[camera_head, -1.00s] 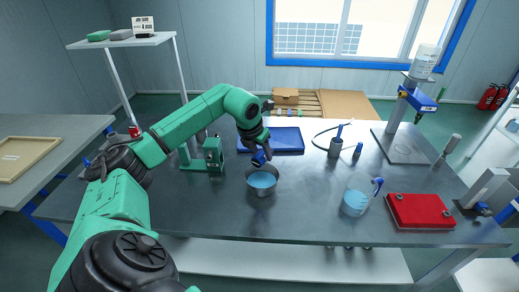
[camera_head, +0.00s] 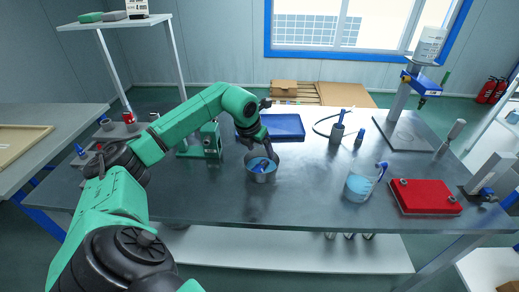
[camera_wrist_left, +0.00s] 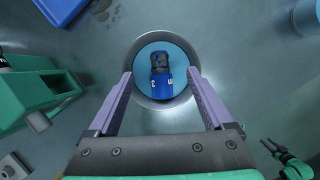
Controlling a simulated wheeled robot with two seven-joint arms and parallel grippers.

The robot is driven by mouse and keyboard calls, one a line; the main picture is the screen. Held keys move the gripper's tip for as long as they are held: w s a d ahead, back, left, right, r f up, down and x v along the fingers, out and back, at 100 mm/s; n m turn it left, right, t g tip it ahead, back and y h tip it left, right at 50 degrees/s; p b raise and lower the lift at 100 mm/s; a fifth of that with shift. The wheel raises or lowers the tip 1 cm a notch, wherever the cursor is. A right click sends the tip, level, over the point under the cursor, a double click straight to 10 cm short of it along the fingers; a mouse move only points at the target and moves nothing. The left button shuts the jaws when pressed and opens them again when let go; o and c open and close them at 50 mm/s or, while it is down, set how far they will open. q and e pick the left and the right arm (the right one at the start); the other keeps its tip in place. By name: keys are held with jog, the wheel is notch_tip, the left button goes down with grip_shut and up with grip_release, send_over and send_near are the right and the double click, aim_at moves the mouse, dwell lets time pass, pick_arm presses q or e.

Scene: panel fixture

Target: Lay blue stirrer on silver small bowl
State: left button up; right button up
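The silver small bowl (camera_head: 262,178) stands on the dark table, left of its middle, with a light blue inside. It also shows below my gripper in the left wrist view (camera_wrist_left: 138,97). The blue stirrer (camera_wrist_left: 160,78), blue with a dark part, lies within the bowl's rim in that view; in the head view the blue stirrer (camera_head: 261,166) shows in the bowl's mouth. My left gripper (camera_wrist_left: 160,80) is open above the bowl, its fingers apart on both sides of the stirrer, not touching it.
A green fixture (camera_head: 211,140) stands close left of the bowl, and a blue tray (camera_head: 285,127) lies behind it. To the right are a blue pitcher (camera_head: 358,188), a grey holder (camera_head: 336,133) and a red box (camera_head: 424,197). Bare table lies between bowl and pitcher.

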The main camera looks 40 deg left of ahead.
pick_arm(q)
jog(key=shift+s+r, duration=0.15)
jog(key=shift+r, duration=0.15)
jog(key=v, duration=1.3)
jog(key=shift+r, duration=0.45)
jog(key=shift+s, duration=0.1)
